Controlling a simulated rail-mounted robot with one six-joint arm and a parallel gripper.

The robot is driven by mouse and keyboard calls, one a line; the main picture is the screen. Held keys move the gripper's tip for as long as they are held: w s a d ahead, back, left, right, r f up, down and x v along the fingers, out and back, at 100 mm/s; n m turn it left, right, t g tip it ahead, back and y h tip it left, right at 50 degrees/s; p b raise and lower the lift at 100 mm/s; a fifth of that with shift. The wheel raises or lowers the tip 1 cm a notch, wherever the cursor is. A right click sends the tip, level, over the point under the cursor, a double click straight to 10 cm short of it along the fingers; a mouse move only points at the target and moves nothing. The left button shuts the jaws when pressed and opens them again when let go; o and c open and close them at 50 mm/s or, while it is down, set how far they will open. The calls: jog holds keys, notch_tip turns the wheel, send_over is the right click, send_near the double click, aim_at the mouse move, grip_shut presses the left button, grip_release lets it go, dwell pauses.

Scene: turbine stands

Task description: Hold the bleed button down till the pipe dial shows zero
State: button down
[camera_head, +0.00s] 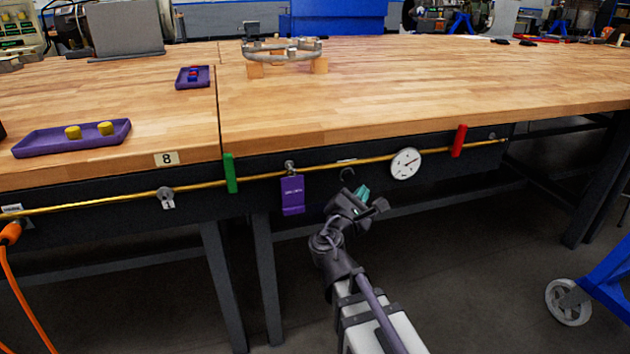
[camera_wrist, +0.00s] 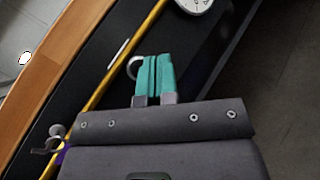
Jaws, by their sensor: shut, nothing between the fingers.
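The round white pipe dial (camera_head: 406,164) sits on the thin yellow pipe (camera_head: 330,165) along the bench front. Its dark needle shows, but I cannot read the value. The dial is cut off at the top of the wrist view (camera_wrist: 196,3). My gripper (camera_head: 362,193) has teal fingers, shut and empty, below the pipe and left of the dial. I cannot clearly make out a bleed button. A purple tag (camera_head: 292,196) hangs under a pipe fitting (camera_head: 289,167).
A green handle (camera_head: 229,173) and a red handle (camera_head: 459,141) stand on the pipe. The wooden bench top (camera_head: 420,80) overhangs it. Purple trays (camera_head: 45,142) and a metal ring on wooden blocks (camera_head: 282,50) are on top. A blue wheeled frame (camera_head: 605,290) stands at right.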

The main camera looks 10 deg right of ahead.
aim_at(351, 181)
jog(key=shift+w+a, duration=0.2)
jog(key=shift+w, duration=2.2)
jog(key=shift+w, duration=0.15)
jog(key=shift+w+a, duration=0.1)
jog(key=shift+w, duration=0.15)
jog(key=shift+w+a, duration=0.1)
jog(key=shift+w, duration=0.35)
dwell(2.1)
dwell(0.8)
jog(key=shift+s, duration=0.85)
jog(key=shift+d, duration=0.2)
jog(key=shift+s+d, duration=0.2)
jog(key=shift+s, duration=1.05)
jog(key=shift+s+d, duration=0.2)
jog(key=shift+s, duration=1)
